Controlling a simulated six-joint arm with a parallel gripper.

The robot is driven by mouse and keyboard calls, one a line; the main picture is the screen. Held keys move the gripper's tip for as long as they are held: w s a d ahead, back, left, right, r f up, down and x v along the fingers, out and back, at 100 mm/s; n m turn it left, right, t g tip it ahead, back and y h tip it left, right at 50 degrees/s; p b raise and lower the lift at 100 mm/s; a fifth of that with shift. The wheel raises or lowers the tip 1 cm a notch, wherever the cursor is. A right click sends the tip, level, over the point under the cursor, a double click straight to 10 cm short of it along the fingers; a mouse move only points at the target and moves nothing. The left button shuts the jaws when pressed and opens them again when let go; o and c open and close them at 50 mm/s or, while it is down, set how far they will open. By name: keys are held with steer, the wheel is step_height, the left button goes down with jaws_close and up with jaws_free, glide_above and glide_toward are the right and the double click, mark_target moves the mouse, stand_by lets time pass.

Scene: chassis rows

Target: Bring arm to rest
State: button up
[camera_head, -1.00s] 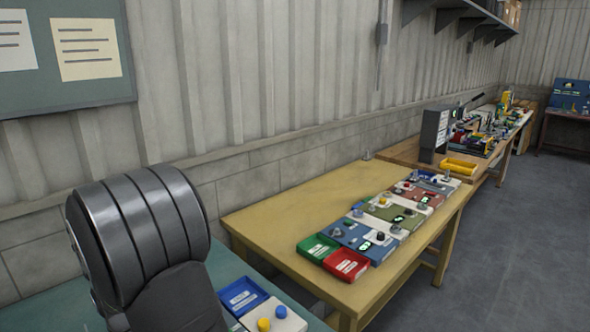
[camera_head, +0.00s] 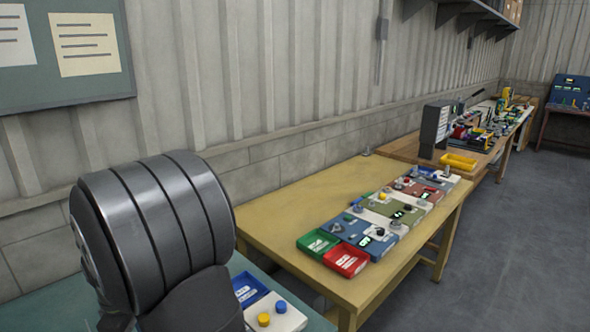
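A dark grey banded joint of my arm (camera_head: 155,225) fills the lower left of the head view, above the near green-topped table. The link below it runs out of the bottom of the picture. My gripper is not in view, so I cannot see its fingers or whether it holds anything.
A green-topped table (camera_head: 40,312) holds a blue tray (camera_head: 246,290) and a white panel (camera_head: 280,318) with knobs, close to my arm. A wooden table (camera_head: 275,225) bears green (camera_head: 318,243) and red (camera_head: 346,261) trays and control panels. Floor at right is clear.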

step_height(320, 180, down, 11)
steer(key=shift+r, duration=0.2)
steer(key=r, duration=0.5)
steer(key=shift+w+d+r, duration=0.15)
steer(key=shift+d, duration=0.15)
steer(key=w+d+r, duration=0.3)
steer(key=d+r, duration=0.4)
steer(key=d, duration=0.4)
steer(key=w+d, duration=0.1)
steer(key=w, duration=0.9)
steer(key=a+f, duration=0.2)
steer(key=a, duration=0.1)
steer(key=a+f, duration=0.3)
steer(key=a, duration=0.1)
steer(key=s+a+f, duration=0.1)
steer(key=a+f, duration=0.1)
steer(key=a, duration=0.2)
steer(key=shift+f, duration=0.25)
steer(key=shift+a+f, duration=0.2)
steer(key=shift+f, duration=1.6)
steer(key=shift+r, duration=0.1)
